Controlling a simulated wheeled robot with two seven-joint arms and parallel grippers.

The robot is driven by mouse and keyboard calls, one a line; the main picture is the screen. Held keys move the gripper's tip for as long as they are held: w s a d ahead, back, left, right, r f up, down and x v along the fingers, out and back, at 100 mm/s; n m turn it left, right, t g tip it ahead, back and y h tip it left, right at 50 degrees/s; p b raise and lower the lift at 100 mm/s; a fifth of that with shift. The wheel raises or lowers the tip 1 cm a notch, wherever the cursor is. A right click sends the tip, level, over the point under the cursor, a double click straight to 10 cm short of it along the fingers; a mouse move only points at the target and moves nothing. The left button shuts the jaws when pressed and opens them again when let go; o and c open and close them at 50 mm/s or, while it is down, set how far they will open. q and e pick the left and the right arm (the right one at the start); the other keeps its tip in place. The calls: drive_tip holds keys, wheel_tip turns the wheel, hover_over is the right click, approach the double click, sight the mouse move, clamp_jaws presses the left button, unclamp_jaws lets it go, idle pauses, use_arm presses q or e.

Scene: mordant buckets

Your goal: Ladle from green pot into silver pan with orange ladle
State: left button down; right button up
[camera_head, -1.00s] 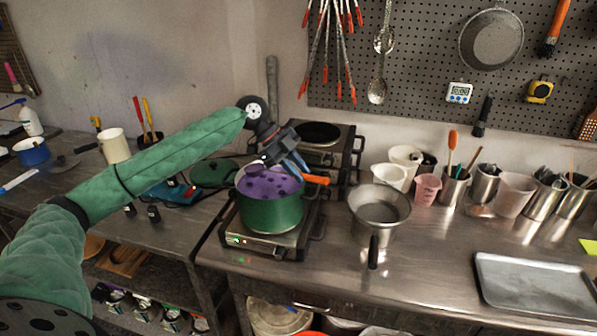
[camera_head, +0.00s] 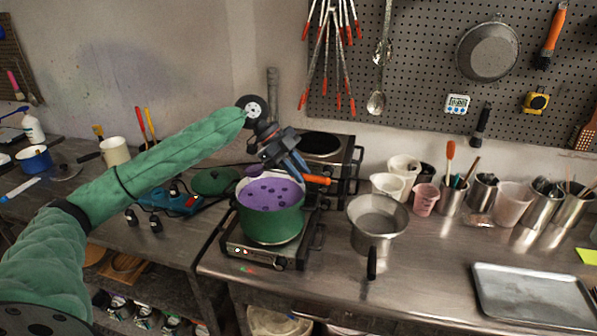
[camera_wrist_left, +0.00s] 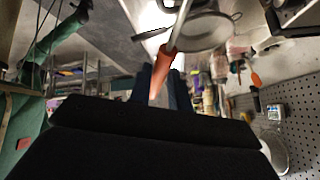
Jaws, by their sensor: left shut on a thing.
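The green pot (camera_head: 270,223) stands on a small hotplate and holds purple liquid with dark spots on its surface. My left gripper (camera_head: 301,168) is above the pot's back right rim, shut on the orange handle of the ladle (camera_head: 318,180). In the left wrist view the orange ladle (camera_wrist_left: 161,72) sits between the blue fingers, with its grey shaft running away from them. I cannot clearly make out the ladle's bowl. The silver pan (camera_head: 377,213) stands on the steel counter right of the pot, looks empty, and its dark handle points toward the front. My right gripper is not in view.
A second burner (camera_head: 320,145) stands behind the pot. White containers and a pink cup (camera_head: 425,199) stand behind the pan, with steel utensil cups to their right. A metal tray (camera_head: 532,292) lies at the front right. The counter between pan and tray is clear.

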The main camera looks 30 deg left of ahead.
use_arm(q)
drive_tip(key=shift+r, duration=0.5)
drive_tip(key=shift+r+p, duration=0.2)
drive_tip(key=shift+p, duration=0.25)
drive_tip(key=shift+r+y+p, duration=0.85)
drive_tip(key=shift+y+p, duration=0.05)
drive_tip(key=shift+p, duration=0.6)
